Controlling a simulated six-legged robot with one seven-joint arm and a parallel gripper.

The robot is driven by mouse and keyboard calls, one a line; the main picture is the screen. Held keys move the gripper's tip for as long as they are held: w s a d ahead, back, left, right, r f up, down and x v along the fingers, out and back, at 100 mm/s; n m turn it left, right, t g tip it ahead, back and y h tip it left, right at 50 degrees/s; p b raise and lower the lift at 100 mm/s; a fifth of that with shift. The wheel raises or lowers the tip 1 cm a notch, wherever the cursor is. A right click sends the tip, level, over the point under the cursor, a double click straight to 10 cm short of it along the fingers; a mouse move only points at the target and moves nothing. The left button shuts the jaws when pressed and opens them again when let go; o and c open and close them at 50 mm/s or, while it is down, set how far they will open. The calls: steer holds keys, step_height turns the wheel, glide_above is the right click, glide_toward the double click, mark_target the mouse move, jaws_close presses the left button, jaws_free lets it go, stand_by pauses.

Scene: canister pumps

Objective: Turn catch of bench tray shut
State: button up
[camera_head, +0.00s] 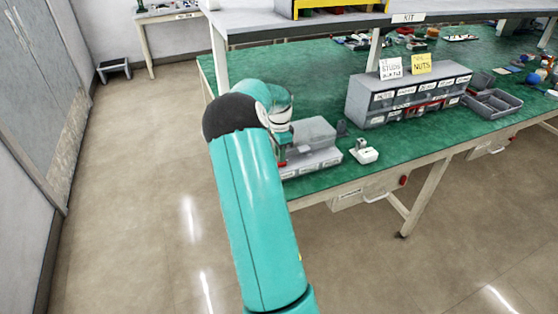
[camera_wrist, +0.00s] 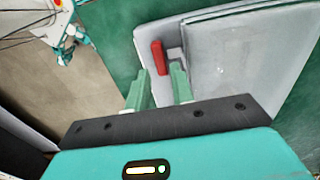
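The bench tray (camera_head: 312,134) is a light grey box with a lid on the green bench top, just right of my arm. In the wrist view its pale grey top (camera_wrist: 240,60) fills the upper right. The catch (camera_wrist: 159,57) is a small red bar on a recessed part near the tray's left edge, pointing roughly up and down in the picture. My gripper (camera_wrist: 160,77) has two green fingers, spread apart and empty. The red catch lies just beyond the fingertips, in line with the gap; contact cannot be told. In the head view my arm mostly hides the gripper.
A labelled drawer cabinet (camera_head: 410,96) stands to the right on the bench, with a dark compartment tray (camera_head: 496,103) beside it. A small white block (camera_head: 364,152) sits near the front edge. A shelf post stands behind. The floor (camera_head: 130,210) left of the bench is clear.

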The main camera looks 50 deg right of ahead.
mark_target(279, 163)
steer(key=shift+f, duration=1.9)
steer(key=shift+c, duration=0.2)
jaws_close()
